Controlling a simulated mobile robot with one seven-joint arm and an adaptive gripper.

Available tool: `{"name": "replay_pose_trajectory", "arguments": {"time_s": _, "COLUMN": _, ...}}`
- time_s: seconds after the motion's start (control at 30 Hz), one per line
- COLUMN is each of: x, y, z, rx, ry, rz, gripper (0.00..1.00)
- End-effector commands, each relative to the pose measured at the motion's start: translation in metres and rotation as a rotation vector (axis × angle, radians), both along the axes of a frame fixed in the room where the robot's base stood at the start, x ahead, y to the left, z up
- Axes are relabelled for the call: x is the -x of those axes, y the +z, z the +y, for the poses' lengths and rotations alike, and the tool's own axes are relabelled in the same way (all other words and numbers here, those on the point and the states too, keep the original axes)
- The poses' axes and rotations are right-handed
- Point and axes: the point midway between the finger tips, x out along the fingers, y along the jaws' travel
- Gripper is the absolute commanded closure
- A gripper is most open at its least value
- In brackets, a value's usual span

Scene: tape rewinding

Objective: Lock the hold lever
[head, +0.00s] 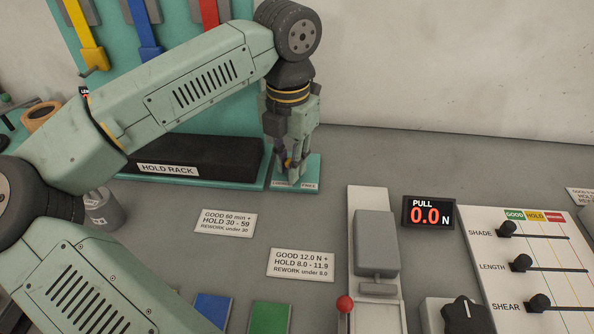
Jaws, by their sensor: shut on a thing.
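The hold lever (288,166) stands on a small teal plate (312,172) at the right end of the hold rack (200,160). The plate carries a small label that seems to read locked at its left and free at its right. My gripper (292,165) points down over this plate and is shut on the lever. The fingers hide most of the lever, so its exact tilt cannot be told.
A pull tester (376,243) with a red-knobbed lever (345,303) and a display (429,213) reading 0.0 N stand at right. A slider board (535,270) is beyond. Printed cards (226,222) lie in front. The bench right of the plate is clear.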

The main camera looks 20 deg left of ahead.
Motion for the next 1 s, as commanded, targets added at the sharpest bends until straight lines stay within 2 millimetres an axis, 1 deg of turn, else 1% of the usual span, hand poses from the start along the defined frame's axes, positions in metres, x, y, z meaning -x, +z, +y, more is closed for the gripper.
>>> {"name": "replay_pose_trajectory", "arguments": {"time_s": 0.03, "x": 0.0, "y": -0.003, "z": 0.003, "rx": 0.0, "ry": -0.029, "rz": -0.001, "gripper": 1.0}}
{"name": "replay_pose_trajectory", "arguments": {"time_s": 0.2, "x": 0.0, "y": -0.002, "z": 0.008, "rx": -0.001, "ry": -0.131, "rz": 0.0, "gripper": 1.0}}
{"name": "replay_pose_trajectory", "arguments": {"time_s": 0.4, "x": -0.001, "y": -0.001, "z": 0.013, "rx": -0.001, "ry": -0.205, "rz": 0.0, "gripper": 1.0}}
{"name": "replay_pose_trajectory", "arguments": {"time_s": 0.63, "x": -0.001, "y": 0.0, "z": 0.014, "rx": -0.001, "ry": -0.237, "rz": 0.001, "gripper": 1.0}}
{"name": "replay_pose_trajectory", "arguments": {"time_s": 0.97, "x": -0.002, "y": 0.0, "z": 0.015, "rx": -0.002, "ry": -0.238, "rz": -0.001, "gripper": 1.0}}
{"name": "replay_pose_trajectory", "arguments": {"time_s": 1.0, "x": -0.002, "y": 0.001, "z": 0.015, "rx": -0.002, "ry": -0.238, "rz": -0.001, "gripper": 0.82}}
